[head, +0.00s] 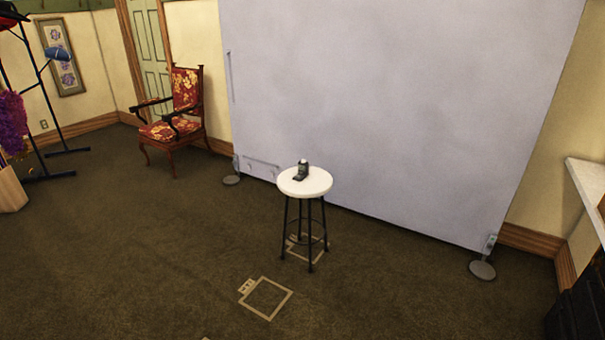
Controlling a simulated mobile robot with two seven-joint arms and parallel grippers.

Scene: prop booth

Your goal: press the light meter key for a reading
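A small dark light meter with a pale top (302,168) stands on a round white stool (317,187) near the middle of the head view. The stool has dark legs and stands in front of the large grey backdrop. The meter's key is too small to make out. Neither my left gripper nor my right gripper is in view.
A grey backdrop (390,90) on round feet (482,270) stands behind the stool. A red floral armchair (177,115) is at the back left, a coat rack (45,85) far left, a pale shelf (590,190) at right. Taped square (266,298) marks open carpet in front.

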